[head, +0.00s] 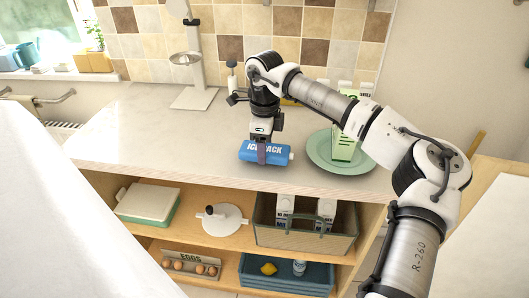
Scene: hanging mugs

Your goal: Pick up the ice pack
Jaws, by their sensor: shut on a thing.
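The ice pack (249,151) is a blue block with white lettering and a white cap at its right end. It is at the front part of the white countertop (130,130), in the middle of the head view. My gripper (262,153) points down from above and is shut on the middle of the ice pack, with a finger across its front face. I cannot tell whether the ice pack touches the counter or hangs just above it.
A green plate (316,156) with a green-and-white carton (343,148) stands right of the ice pack. A white stand (195,95) is at the back left. Shelves below hold a basket (290,237) and a blue tray (262,280). The counter's left side is clear.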

